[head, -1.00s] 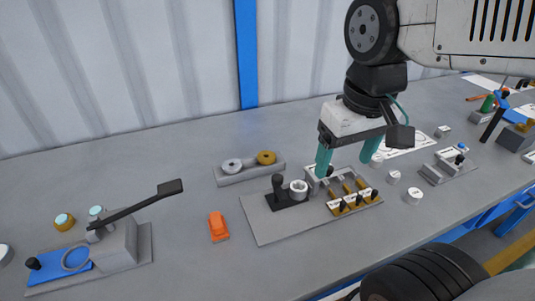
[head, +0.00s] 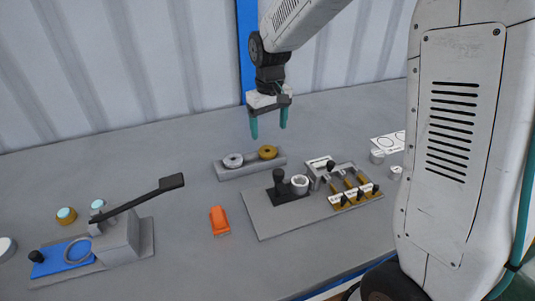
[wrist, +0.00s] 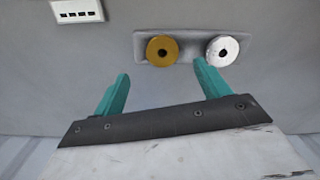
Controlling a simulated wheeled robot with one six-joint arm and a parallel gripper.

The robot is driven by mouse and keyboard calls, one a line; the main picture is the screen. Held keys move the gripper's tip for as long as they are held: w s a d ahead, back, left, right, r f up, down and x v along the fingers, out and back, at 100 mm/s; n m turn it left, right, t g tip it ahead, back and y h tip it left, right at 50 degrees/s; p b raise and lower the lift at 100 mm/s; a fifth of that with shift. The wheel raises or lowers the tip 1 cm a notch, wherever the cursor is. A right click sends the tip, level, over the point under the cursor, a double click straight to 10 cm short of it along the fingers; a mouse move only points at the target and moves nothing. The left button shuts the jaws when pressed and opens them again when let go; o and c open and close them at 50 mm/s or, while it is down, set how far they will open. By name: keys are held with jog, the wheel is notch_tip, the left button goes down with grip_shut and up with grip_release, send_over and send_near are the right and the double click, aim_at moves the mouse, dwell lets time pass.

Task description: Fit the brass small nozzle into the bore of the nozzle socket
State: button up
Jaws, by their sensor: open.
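The brass nozzle (head: 263,153), a round flanged piece with a dark central hole, sits on a grey holder (head: 248,173) beside a silver one. It also shows in the wrist view (wrist: 151,50), ahead of my fingertips. A pale ring-shaped piece (head: 299,180) on a black mount, with an open bore, looks like the nozzle socket. My gripper (head: 268,131) is open and empty, fingers pointing down, above and just behind the brass nozzle in the head view. In the wrist view my gripper (wrist: 160,70) has its teal fingers spread, with nothing between them.
The silver flanged piece (head: 233,161) is close beside the brass one. A grey plate (head: 265,218) carries the black mount and a clamp block with several brass parts. An orange piece (head: 219,220) and a lever press (head: 117,242) stand left. Bench behind the holder is clear.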

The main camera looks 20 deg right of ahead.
aim_at(267, 150)
jog(key=f, duration=0.7)
jog(key=shift+w+a+f, duration=0.1)
jog(key=shift+a+f, duration=0.1)
jog(key=shift+f, duration=0.2)
jog(key=c, duration=1.2)
